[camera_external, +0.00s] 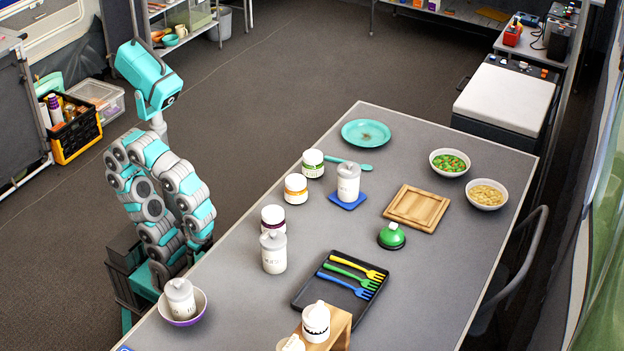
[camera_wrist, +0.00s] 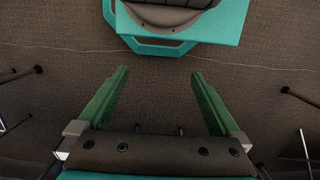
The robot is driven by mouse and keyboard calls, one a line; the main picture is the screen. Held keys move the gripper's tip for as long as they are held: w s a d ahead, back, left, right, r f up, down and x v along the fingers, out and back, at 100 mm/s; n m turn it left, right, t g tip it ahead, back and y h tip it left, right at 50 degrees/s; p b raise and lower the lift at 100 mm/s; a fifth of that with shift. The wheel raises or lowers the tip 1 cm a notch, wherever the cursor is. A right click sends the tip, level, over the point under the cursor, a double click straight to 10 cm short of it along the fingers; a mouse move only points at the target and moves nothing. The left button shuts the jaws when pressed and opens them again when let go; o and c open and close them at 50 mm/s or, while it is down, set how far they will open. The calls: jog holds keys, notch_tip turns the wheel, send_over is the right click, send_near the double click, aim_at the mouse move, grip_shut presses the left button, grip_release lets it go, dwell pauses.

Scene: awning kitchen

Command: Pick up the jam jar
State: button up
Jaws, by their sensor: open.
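Three squat white jars with coloured labels stand upright on the grey table (camera_external: 400,290): one with a dark purple-red band (camera_external: 273,219), one with an orange band (camera_external: 296,190) and one with a green band (camera_external: 313,165). Their labels are too small to read, so I cannot tell for sure which is the jam jar. My arm is folded up beside the table's left edge, apart from all the jars. My gripper (camera_wrist: 158,78) is open and empty in the wrist view, with bare floor between its green fingers. No jar shows in that view.
A taller lidded white canister (camera_external: 273,254) stands directly in front of the purple-banded jar. Another canister stands on a blue coaster (camera_external: 339,204). A purple-based bowl (camera_external: 201,309) holds a canister at the near left corner. A black tray (camera_external: 312,291) holds several forks.

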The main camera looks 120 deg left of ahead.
jog(key=w+a+r+n+t+y+b, duration=0.1)
jog(key=w+a+r+n+t, duration=0.15)
jog(key=r, duration=0.45)
jog(key=w+a+r+n+t+b, duration=0.1)
jog(key=w+a+r+t, duration=0.15)
jog(key=r, duration=0.35)
jog(key=w+a+r+n+t+y+b, duration=0.1)
jog(key=a+r+n+t, duration=0.1)
jog(key=r+t, duration=0.35)
jog(key=m+b, duration=0.2)
jog(key=b, duration=0.2)
send_near(280, 221)
jog(key=shift+y, duration=0.3)
jog(key=f, duration=0.1)
jog(key=a+f, duration=0.1)
jog(key=f, duration=0.1)
jog(key=shift+a+f, duration=0.3)
jog(key=shift+f, duration=0.05)
jog(key=shift+w, duration=0.3)
jog(key=shift+w+f+b, duration=0.15)
jog(key=shift+w+b, duration=0.05)
jog(key=shift+b, duration=0.1)
jog(key=shift+b+x, duration=0.6)
jog(key=shift+x, duration=2.95)
jog(key=shift+a, duration=0.1)
jog(key=c, duration=1.5)
